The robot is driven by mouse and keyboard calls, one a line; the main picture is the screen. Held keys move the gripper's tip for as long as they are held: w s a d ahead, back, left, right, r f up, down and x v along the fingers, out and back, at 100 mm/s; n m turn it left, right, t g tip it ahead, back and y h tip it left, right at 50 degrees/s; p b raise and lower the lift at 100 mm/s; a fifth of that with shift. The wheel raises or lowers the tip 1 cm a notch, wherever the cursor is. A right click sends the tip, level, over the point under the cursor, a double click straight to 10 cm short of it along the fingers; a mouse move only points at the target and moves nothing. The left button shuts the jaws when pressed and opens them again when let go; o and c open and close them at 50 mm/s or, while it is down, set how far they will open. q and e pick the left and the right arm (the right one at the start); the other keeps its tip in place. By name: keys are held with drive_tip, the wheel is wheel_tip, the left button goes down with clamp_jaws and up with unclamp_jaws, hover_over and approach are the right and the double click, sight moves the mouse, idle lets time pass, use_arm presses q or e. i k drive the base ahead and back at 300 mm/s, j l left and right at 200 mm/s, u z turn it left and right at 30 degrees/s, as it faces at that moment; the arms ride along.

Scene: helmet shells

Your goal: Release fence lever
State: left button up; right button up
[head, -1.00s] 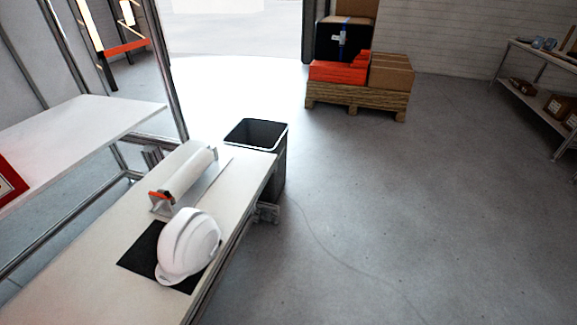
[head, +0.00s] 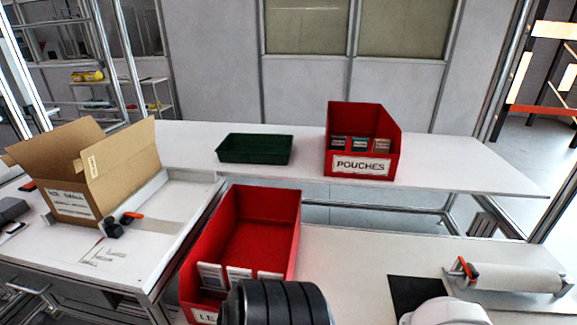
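A black clamp with an orange lever (head: 132,215) sits on the white left table (head: 135,258), in front of the open cardboard box (head: 75,195). It lies by a pale metal strip that looks like the fence (head: 160,227). Whether the lever is locked or loose, I cannot tell. A second small orange piece (head: 27,186) shows at the far left, partly hidden by the box. Neither gripper shows in the head view. A black ribbed part at the bottom middle looks like one of my arm links.
A red bin (head: 240,235) stands right of the left table. A green tray (head: 255,149) and a red POUCHES bin (head: 363,150) sit on the back shelf. A white helmet shell (head: 445,312), black mat (head: 415,290) and roll (head: 515,277) lie at right.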

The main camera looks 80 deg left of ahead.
sight(131, 215)
drive_tip(key=k+j+u, duration=0.1)
drive_tip(key=u, duration=2.7)
drive_tip(key=i+j+u, duration=0.3)
drive_tip(key=j, duration=0.2)
drive_tip(key=i+j+u, duration=0.3)
drive_tip(key=j, duration=0.55)
drive_tip(key=k+j, duration=0.15)
drive_tip(key=j, duration=0.2)
drive_tip(key=u, duration=0.05)
